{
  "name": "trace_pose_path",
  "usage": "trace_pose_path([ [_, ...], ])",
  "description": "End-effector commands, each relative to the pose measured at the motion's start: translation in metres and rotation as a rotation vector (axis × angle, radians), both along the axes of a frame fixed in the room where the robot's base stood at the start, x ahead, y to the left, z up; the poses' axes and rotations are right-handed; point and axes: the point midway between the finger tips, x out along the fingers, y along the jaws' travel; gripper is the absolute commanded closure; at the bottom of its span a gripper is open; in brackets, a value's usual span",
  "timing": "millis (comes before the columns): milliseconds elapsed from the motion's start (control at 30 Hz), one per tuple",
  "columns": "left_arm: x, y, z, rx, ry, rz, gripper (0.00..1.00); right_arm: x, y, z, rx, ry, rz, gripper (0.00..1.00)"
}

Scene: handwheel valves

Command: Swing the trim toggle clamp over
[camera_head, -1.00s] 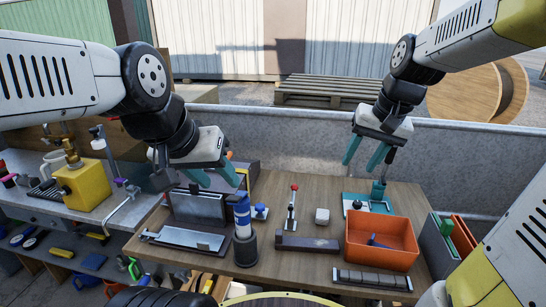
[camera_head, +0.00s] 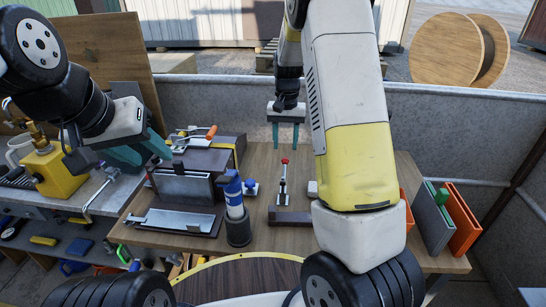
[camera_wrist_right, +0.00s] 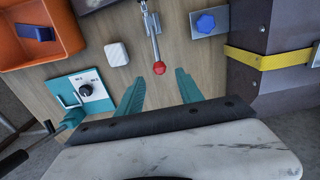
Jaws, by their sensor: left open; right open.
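The toggle clamp (camera_head: 283,183) is a slim metal lever with a red knob, standing up from the wooden table in the head view. In the right wrist view its red knob (camera_wrist_right: 159,68) lies just beyond and between my right fingertips, not visibly touched; the metal lever (camera_wrist_right: 152,25) runs up from it. My right gripper (camera_head: 286,142) is open and empty, behind and above the knob in the head view; its teal fingers also show in the right wrist view (camera_wrist_right: 160,80). My left gripper (camera_head: 155,156) is open and empty over the left of the table, partly hidden by its own wrist.
A blue-and-white bottle (camera_head: 234,200) in a dark holder stands left of the clamp. A blue knob on a plate (camera_wrist_right: 206,23), a white block (camera_wrist_right: 116,54), a teal switch panel (camera_wrist_right: 82,92) and an orange bin (camera_wrist_right: 68,28) surround it. My right arm hides the table's right part.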

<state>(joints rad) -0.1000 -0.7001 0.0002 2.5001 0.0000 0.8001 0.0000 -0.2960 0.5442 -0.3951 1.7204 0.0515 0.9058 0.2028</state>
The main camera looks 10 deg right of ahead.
Motion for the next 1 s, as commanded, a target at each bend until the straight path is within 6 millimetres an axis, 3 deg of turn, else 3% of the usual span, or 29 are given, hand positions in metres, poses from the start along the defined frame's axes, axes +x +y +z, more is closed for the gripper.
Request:
trace_pose_path([
  [500, 0.0, 0.0, 0.0, 0.0, 0.0, 0.0, 0.55, -0.001, 0.0, -0.064, 0.0, 0.002, -0.001, 0.56],
  [867, 0.0, 0.0, 0.0, 0.0, 0.0, 0.0, 0.55, 0.0, 0.0, -0.062, 0.001, -0.001, 0.001, 0.56],
  [1000, 0.0, 0.0, 0.0, 0.0, 0.0, 0.0, 0.55, 0.0, 0.0, -0.062, 0.0, -0.001, 0.001, 0.82],
])
